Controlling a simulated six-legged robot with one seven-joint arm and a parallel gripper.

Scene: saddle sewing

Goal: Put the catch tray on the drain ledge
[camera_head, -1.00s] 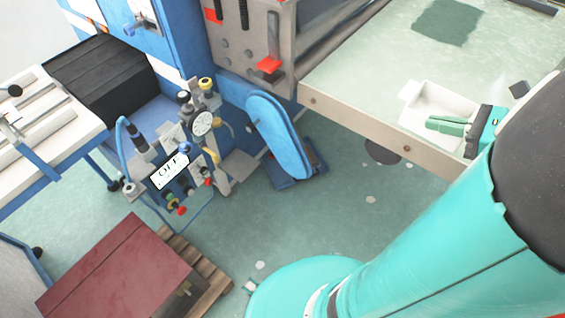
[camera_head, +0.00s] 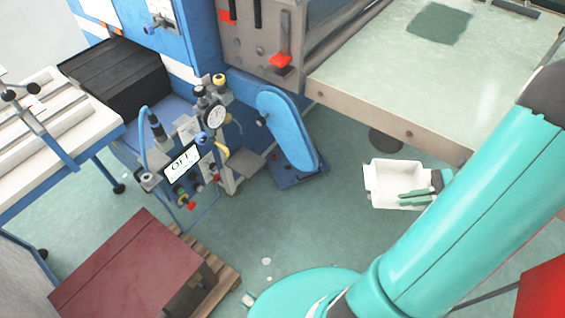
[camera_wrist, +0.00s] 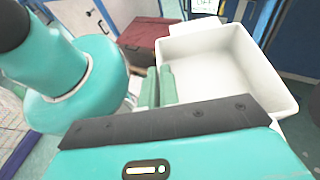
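The catch tray (camera_head: 382,180), a white open box, is empty and hangs in the air in front of the table. My gripper (camera_head: 413,197) is shut on its near side, with green fingers at the wall. In the wrist view the tray (camera_wrist: 220,65) is close to level, and the fingers (camera_wrist: 158,88) are at its left edge. Exactly how they pinch the wall is hard to see. A small grey shelf (camera_head: 248,164) beside the gauge assembly may be the drain ledge. It is left of the tray, apart from it, and looks bare.
The valve and gauge assembly (camera_head: 210,120) bears an OFF sign (camera_head: 182,163). A blue padded arm (camera_head: 287,128) stands between it and the tray. A pale green table (camera_head: 400,75) is behind. A dark red box (camera_head: 135,265) sits on a pallet. Open floor lies between.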

